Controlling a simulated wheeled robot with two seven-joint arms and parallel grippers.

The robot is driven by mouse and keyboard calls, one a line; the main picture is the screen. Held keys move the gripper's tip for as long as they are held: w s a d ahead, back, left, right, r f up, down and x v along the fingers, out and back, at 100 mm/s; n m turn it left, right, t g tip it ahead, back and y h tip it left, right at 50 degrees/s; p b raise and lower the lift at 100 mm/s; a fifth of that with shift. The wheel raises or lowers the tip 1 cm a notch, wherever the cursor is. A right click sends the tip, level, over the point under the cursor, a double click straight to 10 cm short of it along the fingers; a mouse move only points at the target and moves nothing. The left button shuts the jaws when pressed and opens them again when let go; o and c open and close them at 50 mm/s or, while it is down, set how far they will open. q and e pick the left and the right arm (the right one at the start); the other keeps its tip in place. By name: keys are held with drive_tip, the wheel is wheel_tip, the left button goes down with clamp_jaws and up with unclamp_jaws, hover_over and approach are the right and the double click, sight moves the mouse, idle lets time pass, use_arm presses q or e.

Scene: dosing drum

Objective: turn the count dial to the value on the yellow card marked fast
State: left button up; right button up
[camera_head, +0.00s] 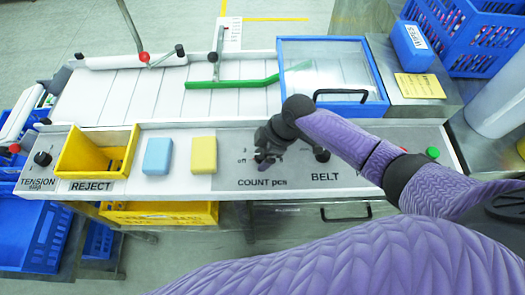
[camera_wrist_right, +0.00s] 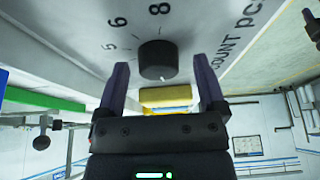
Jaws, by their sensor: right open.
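The count dial (camera_wrist_right: 158,60) is a black round knob with a small white mark on its edge, on a grey panel with printed numbers 5, 6 and 8 in view. In the right wrist view my right gripper (camera_wrist_right: 163,88) is open, its two fingers pointing at the dial, one to each side and apart from it. In the head view my right gripper (camera_head: 267,157) is over the COUNT pcs label area and hides the dial. The yellow card (camera_head: 420,86) lies on the grey surface at the right; its writing is too small to read. My left gripper is not in view.
A green button (camera_head: 432,153) is farther right. A blue block (camera_head: 157,156), a yellow block (camera_head: 203,155) and the yellow reject bin (camera_head: 74,157) stand to the left. A blue-framed lid (camera_head: 330,44) is behind.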

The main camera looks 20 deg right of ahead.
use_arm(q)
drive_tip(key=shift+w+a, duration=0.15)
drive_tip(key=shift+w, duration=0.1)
use_arm(e)
drive_tip(key=shift+c, duration=0.3)
drive_tip(key=c, duration=0.5)
clamp_jaws()
drive_tip(key=shift+r+m+p, duration=0.1)
drive_tip(key=shift+m+p, duration=0.3)
drive_tip(key=shift+p, duration=0.15)
drive_tip(key=shift+r+m+t+p, duration=0.1)
drive_tip(key=shift+m+t+p, duration=0.4)
drive_tip(key=shift+m+p, duration=0.6)
drive_tip(key=shift+m+t+h+p, duration=0.3)
drive_tip(key=shift+m+h+p, duration=0.1)
drive_tip(key=shift+m+p, duration=0.65)
drive_tip(key=shift+a+m+t+h+p, duration=0.1)
drive_tip(key=shift+m+t+h+p, duration=0.25)
drive_tip(key=shift+m+p, duration=0.6)
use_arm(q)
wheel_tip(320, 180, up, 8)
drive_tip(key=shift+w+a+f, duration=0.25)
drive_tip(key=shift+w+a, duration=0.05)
use_arm(e)
drive_tip(key=shift+f+m, duration=0.2)
drive_tip(key=shift+m, duration=0.2)
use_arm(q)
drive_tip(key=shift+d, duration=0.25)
